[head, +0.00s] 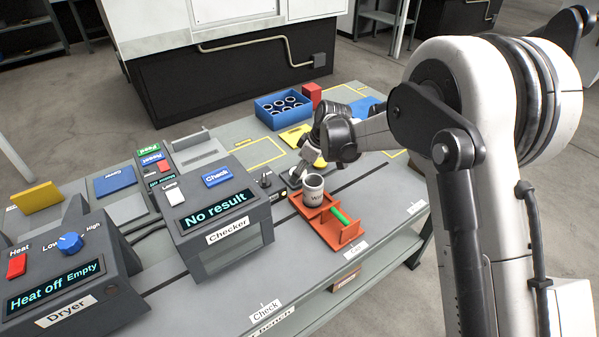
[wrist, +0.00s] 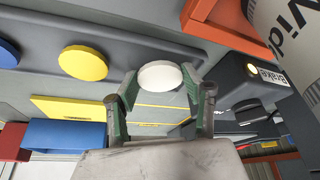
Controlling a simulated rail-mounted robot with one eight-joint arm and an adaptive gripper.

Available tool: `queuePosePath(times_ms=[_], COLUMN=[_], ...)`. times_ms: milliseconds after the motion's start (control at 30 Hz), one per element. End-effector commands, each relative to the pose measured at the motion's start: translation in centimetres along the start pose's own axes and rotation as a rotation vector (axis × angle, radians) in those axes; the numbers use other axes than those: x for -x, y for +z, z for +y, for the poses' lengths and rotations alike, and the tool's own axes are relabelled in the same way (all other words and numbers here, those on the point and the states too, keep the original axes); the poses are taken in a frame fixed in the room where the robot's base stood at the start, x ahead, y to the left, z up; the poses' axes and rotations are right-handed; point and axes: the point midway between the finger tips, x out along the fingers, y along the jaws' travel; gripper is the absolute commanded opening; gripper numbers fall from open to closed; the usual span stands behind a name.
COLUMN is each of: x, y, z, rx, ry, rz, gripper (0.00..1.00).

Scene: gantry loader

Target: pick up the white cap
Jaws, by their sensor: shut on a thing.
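The white cap (wrist: 160,75) is a round disc between the two fingertips of my gripper (wrist: 163,88) in the wrist view. The green-padded fingers are shut on it, one on each side. A yellow cap (wrist: 83,62) and a blue cap (wrist: 7,53) sit in a row to its left. In the head view my gripper (head: 298,173) is low over the bench, behind the cup; the white cap cannot be made out there. I cannot tell whether the cap is clear of the surface under it.
An orange tray (head: 326,232) with a grey cup (head: 313,190) and a green object (head: 340,216) is close in front of my gripper. The Checker (head: 225,205) stands left. A blue crate (head: 264,116) and a red block (head: 312,91) are behind. A Brake box (wrist: 262,72) is nearby.

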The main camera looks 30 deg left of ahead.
Motion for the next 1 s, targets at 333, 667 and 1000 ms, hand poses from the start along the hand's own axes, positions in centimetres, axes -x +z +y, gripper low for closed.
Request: queuePosePath(times_ms=[333, 667, 1000], x=[4.0, 6.9, 8.7], y=[-1.8, -5.6, -7.5], z=[-0.4, -7.3, -10.7], rx=[0.001, 0.002, 0.001], ry=[-0.001, -0.001, 0.000], rz=[0.000, 0.000, 0.000], gripper=[0.30, 0.30, 0.30])
